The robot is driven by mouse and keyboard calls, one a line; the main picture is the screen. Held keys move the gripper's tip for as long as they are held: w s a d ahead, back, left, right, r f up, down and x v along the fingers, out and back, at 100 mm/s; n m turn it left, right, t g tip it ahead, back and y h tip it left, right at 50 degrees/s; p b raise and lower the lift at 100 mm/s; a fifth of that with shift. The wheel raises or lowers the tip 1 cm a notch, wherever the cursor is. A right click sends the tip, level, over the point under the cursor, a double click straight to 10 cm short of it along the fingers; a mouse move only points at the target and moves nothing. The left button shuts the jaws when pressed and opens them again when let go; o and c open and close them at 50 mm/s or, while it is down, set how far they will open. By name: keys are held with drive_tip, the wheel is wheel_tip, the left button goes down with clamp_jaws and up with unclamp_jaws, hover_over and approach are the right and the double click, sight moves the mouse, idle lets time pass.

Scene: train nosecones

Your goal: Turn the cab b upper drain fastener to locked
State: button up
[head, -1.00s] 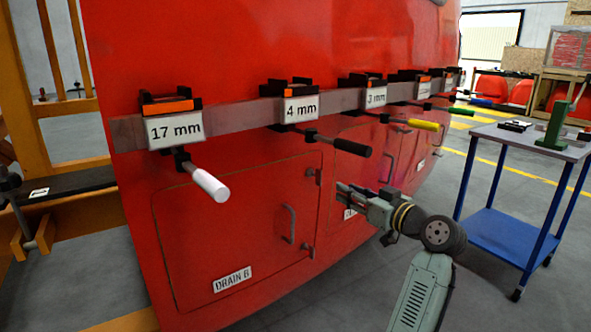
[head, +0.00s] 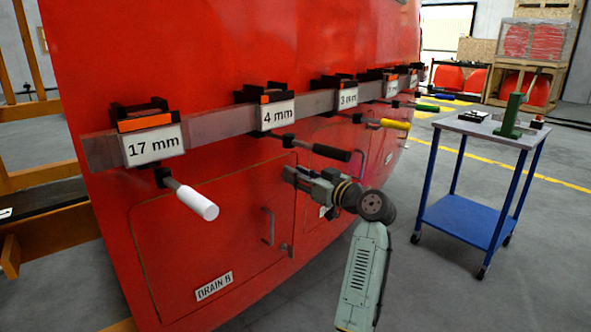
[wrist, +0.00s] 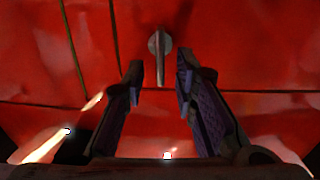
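The cab b drain door (head: 180,245) is a red hatch with a "DRAIN B" label and a handle on its right side. In the wrist view, the upper fastener (wrist: 159,44) is a round grey base with a thin tab pointing straight down. In the head view my gripper (head: 290,177) is at the door's upper right corner and hides most of this fastener. In the wrist view my gripper (wrist: 160,76) is open, its fingertips either side of the tab's lower end. I cannot tell whether they touch it. The lower fastener (head: 286,249) sits further down the door's right edge.
A grey rail above the door carries labelled tool holders. The white-handled 17 mm tool (head: 192,197), the black-handled 4 mm tool (head: 322,151) and a yellow-handled tool (head: 394,124) stick out near my arm. A blue cart (head: 465,220) stands right, with clear floor between.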

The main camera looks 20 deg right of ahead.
drive_tip(key=shift+w+a, duration=0.2)
drive_tip(key=shift+w, duration=0.3)
clamp_jaws()
